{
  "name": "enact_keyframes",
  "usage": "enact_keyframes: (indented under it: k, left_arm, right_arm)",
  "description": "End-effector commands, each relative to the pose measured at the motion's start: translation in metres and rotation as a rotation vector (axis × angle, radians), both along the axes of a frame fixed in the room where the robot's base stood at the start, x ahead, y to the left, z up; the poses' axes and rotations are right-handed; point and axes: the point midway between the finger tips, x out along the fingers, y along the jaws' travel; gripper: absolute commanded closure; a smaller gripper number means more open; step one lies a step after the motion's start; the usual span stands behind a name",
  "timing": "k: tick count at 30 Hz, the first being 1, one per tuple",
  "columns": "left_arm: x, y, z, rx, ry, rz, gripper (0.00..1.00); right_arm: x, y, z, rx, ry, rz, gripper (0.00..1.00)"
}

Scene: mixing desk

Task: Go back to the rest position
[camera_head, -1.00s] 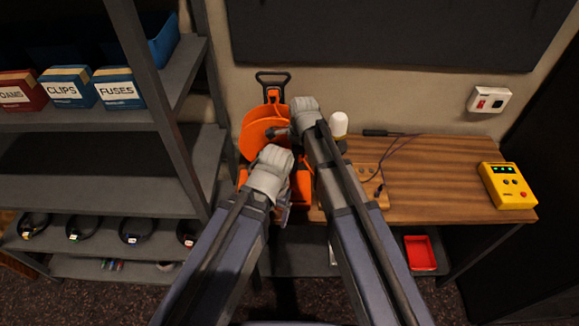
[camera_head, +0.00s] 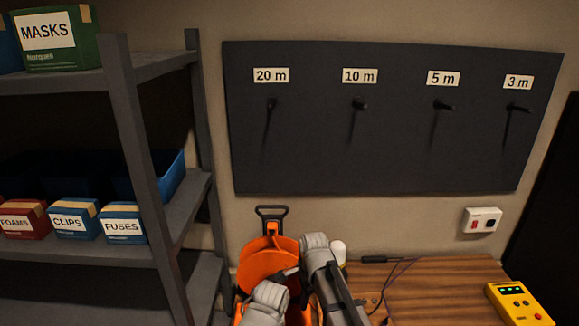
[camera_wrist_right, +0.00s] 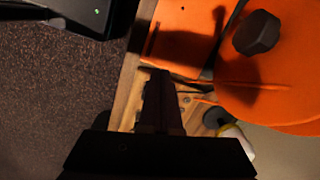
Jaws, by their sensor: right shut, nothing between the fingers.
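My left gripper is below the picture.
The wooden desk (camera_head: 440,280) has a yellow tester (camera_head: 518,302), thin leads and a white-topped bottle (camera_head: 339,252). A shelf with boxes (camera_head: 125,228) stands left. A dark board (camera_head: 300,150) with labelled pegs hangs behind.

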Motion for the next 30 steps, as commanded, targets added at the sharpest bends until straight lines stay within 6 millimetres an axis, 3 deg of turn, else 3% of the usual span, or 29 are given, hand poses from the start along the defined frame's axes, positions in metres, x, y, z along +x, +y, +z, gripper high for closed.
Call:
enact_keyframes:
  k: [1,9,18,25,30]
  left_arm:
    - [0.0,0.0,0.0,0.0,0.0,0.0,0.16]
    - [0.0,0.0,0.0,0.0,0.0,0.0,0.16]
    - [0.0,0.0,0.0,0.0,0.0,0.0,0.16]
    - [0.0,0.0,0.0,0.0,0.0,0.0,0.16]
    - [0.0,0.0,-0.025,0.0,0.0,-0.002,0.16]
  right_arm:
    - [-0.015,-0.016,0.0,-0.008,-0.014,0.096,1.0]
    - [-0.06,-0.077,0.0,-0.062,-0.074,0.68,1.0]
    - [-0.09,-0.111,0.0,-0.102,-0.096,1.076,1.0]
    - [-0.11,-0.13,0.0,-0.126,-0.1,1.3,1.0]
    - [-0.12,-0.092,-0.026,-0.122,-0.059,1.396,1.0]
